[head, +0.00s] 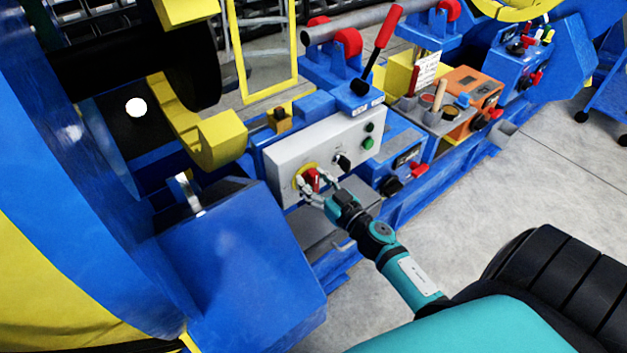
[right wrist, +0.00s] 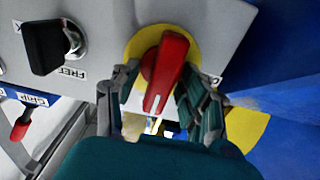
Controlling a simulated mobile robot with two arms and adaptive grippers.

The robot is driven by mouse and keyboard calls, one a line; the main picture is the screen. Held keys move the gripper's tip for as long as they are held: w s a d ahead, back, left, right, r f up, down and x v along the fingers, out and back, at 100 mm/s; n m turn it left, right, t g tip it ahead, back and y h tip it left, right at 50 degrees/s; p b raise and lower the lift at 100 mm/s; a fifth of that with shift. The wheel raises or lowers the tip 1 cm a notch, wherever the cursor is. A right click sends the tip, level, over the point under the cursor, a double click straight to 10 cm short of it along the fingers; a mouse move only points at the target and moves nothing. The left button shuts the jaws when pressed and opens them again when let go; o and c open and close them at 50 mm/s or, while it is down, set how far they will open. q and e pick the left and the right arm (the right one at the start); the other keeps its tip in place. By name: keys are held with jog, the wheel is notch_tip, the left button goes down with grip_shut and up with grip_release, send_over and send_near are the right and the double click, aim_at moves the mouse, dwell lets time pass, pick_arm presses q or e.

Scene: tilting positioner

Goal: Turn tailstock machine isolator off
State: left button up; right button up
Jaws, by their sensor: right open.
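The isolator is a red rotary handle (head: 313,177) on a yellow round plate (head: 300,171), at the left end of a grey control panel (head: 283,158). In the right wrist view the red handle (right wrist: 168,72) stands large in front of the yellow plate (right wrist: 137,43), tilted slightly, its white mark toward the bottom. My right gripper (head: 318,188) is open at the panel. In the right wrist view its fingers (right wrist: 159,88) are on either side of the handle; I cannot tell whether they touch it. My left gripper is not in view.
A black selector knob (head: 343,161) and green buttons (head: 368,143) are on the same panel, right of the isolator. A red-handled lever (head: 382,45) rises behind it. A blue housing (head: 235,260) stands close on the left. Open floor (head: 540,180) lies to the right.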

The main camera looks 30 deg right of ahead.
grip_shut()
jog(key=shift+n, duration=0.4)
jog(key=n, duration=0.3)
jog(key=shift+a, duration=0.15)
jog(key=n, duration=0.4)
jog(key=shift+a+f+n, duration=0.1)
jog(key=shift+f+n, duration=0.05)
jog(key=shift+n, duration=0.15)
jog(key=n, duration=0.4)
jog(key=shift+a+f, duration=0.1)
jog(key=shift+f, duration=0.05)
jog(key=n+b, duration=0.1)
jog(key=n, duration=0.4)
jog(key=shift+s+f+b, duration=0.1)
jog(key=shift+f+b, duration=0.05)
jog(key=shift+b, duration=0.15)
jog(key=shift+n, duration=0.5)
